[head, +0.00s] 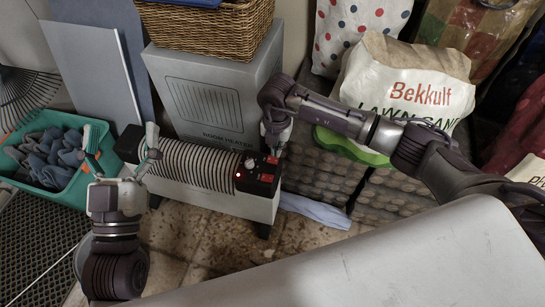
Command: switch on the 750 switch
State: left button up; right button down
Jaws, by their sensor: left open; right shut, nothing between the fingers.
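A heater (200,167) with a ribbed dark body and a pale base stands on the floor. Its black control panel (257,186) is at the right end, with a pale knob (249,163), a small glowing red light and red switches (267,178). The switch labels are too small to read, so I cannot tell which is the 750 switch. My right gripper (275,148) is shut and empty, pointing down at the panel's back right corner; I cannot tell whether it touches. My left gripper (120,148) is open and empty, left of the heater, near its left end.
A room heater box (213,100) with a wicker basket (225,32) on top stands behind the heater. A teal bin (75,188) of gloves is at left. A Bekkulf bag (400,85) rests at right. A grey surface (400,262) fills the front right.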

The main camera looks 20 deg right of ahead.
aim_at(276, 160)
jog(key=shift+r+p, duration=0.4)
jog(key=shift+r, duration=0.15)
jog(key=shift+r+p, duration=0.75)
jog(key=shift+r, duration=0.05)
pick_arm(q)
notch_tip(276, 160, down, 12)
jog(key=a+g+y, duration=0.1)
jog(key=g+y, duration=0.2)
jog(key=g, duration=0.4)
jog(key=shift+a+g+p, duration=0.3)
jog(key=shift+a+g, duration=0.1)
pick_arm(e)
jog(key=shift+r, duration=0.3)
pick_arm(q)
jog(key=shift+s, duration=0.1)
